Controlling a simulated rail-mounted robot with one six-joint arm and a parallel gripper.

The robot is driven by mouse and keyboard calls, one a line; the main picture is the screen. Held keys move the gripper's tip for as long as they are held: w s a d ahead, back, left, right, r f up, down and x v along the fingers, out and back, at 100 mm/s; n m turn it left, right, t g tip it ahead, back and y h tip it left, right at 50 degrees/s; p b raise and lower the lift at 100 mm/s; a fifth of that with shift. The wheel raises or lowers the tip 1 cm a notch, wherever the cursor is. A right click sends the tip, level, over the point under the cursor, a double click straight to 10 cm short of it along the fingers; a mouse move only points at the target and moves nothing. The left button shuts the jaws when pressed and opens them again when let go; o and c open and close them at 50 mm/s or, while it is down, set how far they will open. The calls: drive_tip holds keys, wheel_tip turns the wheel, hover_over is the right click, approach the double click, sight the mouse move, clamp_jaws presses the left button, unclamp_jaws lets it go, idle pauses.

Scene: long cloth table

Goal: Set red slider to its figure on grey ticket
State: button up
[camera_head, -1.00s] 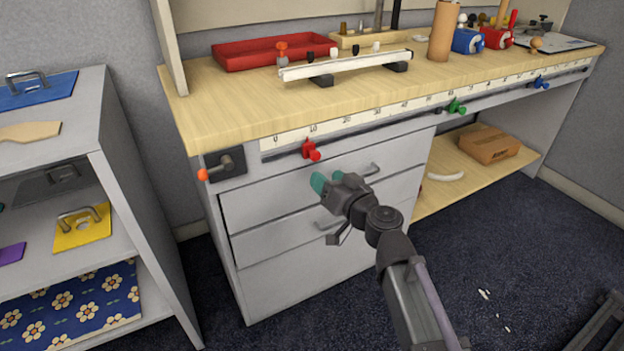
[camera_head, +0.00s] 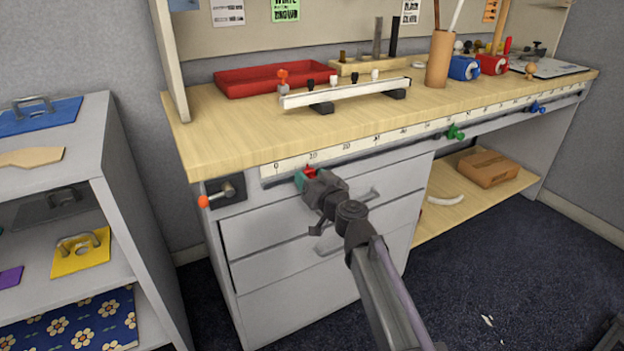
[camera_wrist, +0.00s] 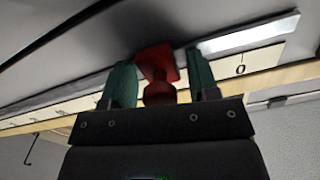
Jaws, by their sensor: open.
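In the wrist view the slider's red knob (camera_wrist: 158,93) stands between the two fingers of my gripper (camera_wrist: 160,72), with a gap visible on each side. A pale grey ticket (camera_head: 227,13) is pinned on the back board, cut by the top edge of the picture. Its print is too small to read.
A green slider (camera_head: 455,132) and a blue slider (camera_head: 537,107) sit farther right on the same rail. A lever with an orange knob (camera_head: 203,201) is left of the scale. Drawer handles (camera_head: 330,243) stick out below. Green (camera_head: 285,10) and orange (camera_head: 491,11) tickets are also pinned up.

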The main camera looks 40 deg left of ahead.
drive_tip(key=shift+c, duration=0.4)
clamp_jaws()
